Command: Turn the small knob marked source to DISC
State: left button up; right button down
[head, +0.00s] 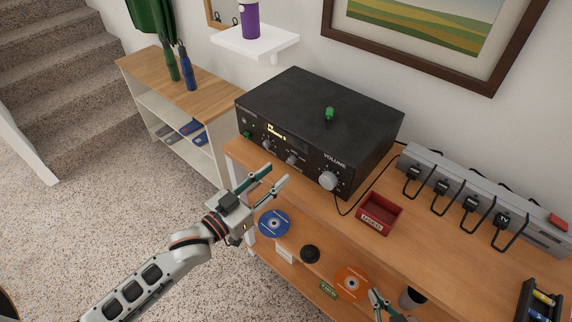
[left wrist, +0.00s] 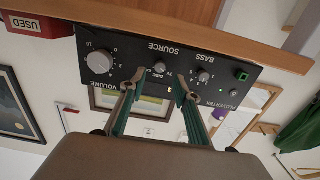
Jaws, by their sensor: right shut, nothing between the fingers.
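The small source knob (head: 292,160) sits on the front of a black receiver (head: 350,110), between the bass knob (head: 267,144) and the larger volume knob (head: 328,181). In the left wrist view, which shows the receiver upside down, the source knob (left wrist: 160,67) appears between my fingertips, with DISC and TV marked beside it. Its pointer is too small to read. My left gripper (head: 278,174) is open in front of the panel, apart from the knob. My right gripper (head: 376,294) is shut and empty at the bottom edge of the head view.
A red box marked USED (head: 380,213) stands right of the receiver on the wooden bench. A power strip (head: 480,195) with black plugs lies behind it. Discs, including a blue one (head: 274,223), lie on the lower shelf.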

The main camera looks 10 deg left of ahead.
aim_at(290, 162)
pick_arm(q)
jog(key=x, duration=0.5)
jog(key=shift+w+d, duration=0.2)
jog(key=shift+w, duration=0.05)
grip_shut()
